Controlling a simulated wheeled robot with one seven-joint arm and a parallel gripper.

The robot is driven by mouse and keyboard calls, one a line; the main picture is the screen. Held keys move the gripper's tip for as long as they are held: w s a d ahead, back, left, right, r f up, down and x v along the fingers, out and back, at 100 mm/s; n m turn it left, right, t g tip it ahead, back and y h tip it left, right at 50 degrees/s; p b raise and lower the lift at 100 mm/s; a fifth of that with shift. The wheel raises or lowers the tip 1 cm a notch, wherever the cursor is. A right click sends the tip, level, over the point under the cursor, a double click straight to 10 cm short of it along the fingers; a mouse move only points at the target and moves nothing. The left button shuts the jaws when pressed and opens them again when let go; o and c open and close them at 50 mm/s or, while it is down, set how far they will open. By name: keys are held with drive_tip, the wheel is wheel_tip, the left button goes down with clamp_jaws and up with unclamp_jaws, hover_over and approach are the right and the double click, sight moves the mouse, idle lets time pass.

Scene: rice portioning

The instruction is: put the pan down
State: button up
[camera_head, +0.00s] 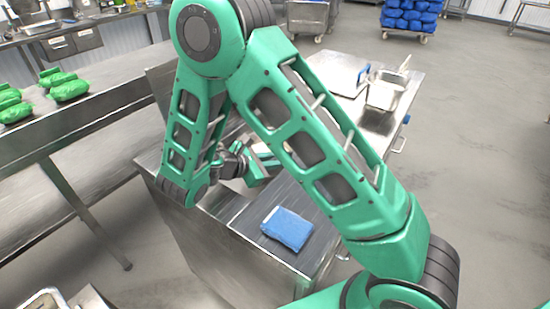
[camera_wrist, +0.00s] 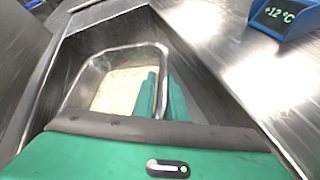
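In the wrist view, a steel pan (camera_wrist: 84,82) with pale rice (camera_wrist: 122,90) in it sits within a rectangular opening in a steel counter. I cannot tell whether the pan rests on anything below. My gripper (camera_wrist: 163,82) has one green finger inside the pan and one outside, with the pan's right wall between them. It looks closed on that wall. In the head view, my gripper (camera_head: 254,172) is low over the steel counter, partly behind my own arm. The pan is mostly hidden there.
A blue package (camera_head: 287,228) lies on the near counter. A steel container (camera_head: 383,92) stands at the counter's far right. A blue display (camera_wrist: 284,18) reading +12 °C is beside the opening. Green bags (camera_head: 68,88) lie on the left table. Floor at right is clear.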

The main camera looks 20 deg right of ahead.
drive_tip(key=o, duration=0.4)
drive_tip(key=shift+c, duration=0.2)
drive_tip(key=shift+a, duration=0.1)
drive_tip(key=v, duration=1.2)
drive_tip(key=shift+s, duration=0.1)
